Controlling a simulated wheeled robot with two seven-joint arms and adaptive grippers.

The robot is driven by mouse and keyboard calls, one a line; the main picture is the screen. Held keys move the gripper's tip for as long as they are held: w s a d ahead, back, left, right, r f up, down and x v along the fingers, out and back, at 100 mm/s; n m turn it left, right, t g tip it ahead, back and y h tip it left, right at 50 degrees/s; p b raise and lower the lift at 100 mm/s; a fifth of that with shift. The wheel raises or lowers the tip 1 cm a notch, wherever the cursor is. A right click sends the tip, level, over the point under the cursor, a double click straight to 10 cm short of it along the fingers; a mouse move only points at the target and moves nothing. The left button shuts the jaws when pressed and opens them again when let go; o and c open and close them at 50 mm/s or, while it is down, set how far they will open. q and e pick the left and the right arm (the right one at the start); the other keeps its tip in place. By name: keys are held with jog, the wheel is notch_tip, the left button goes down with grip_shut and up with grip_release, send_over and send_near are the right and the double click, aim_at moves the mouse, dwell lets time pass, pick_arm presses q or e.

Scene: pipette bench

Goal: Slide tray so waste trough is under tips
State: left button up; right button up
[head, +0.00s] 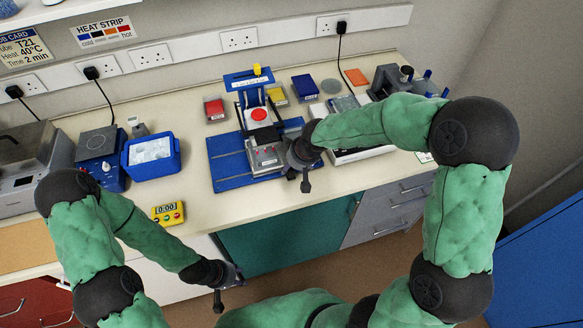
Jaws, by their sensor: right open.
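A blue base board (228,172) with pale rails lies on the bench. On it stands a pipette rig with a blue top (248,77), a yellow knob (257,70) and a round red part (259,114). A small grey tray (264,158) sits at the front of the rig. I cannot make out the waste trough or the tips at this size. My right gripper (304,176) is open beside the tray's right side; I cannot tell whether it touches. It hides the board's right part. My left gripper (230,284) hangs in front of the bench, away from the tray; its finger state is unclear.
A blue ice box (151,155) and a yellow timer (168,213) stand left of the board. Red (215,109) and blue (305,87) boxes stand around the rig. A white-edged case (360,154) lies to the right under my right arm. Bench between timer and board is clear.

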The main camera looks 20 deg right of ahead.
jog(key=shift+x, duration=1.1)
grip_shut()
jog(key=shift+w+a+b, duration=0.1)
jog(key=shift+a+b, duration=0.25)
jog(key=shift+b, duration=0.15)
jog(key=a+b, duration=0.2)
jog(key=a, duration=0.2)
jog(key=a+b, duration=0.2)
jog(key=a, duration=0.2)
jog(key=a+b, duration=0.2)
jog(key=a, duration=0.2)
jog(key=shift+s+a, duration=0.1)
jog(key=shift+s, duration=0.15)
jog(key=shift+r, duration=0.1)
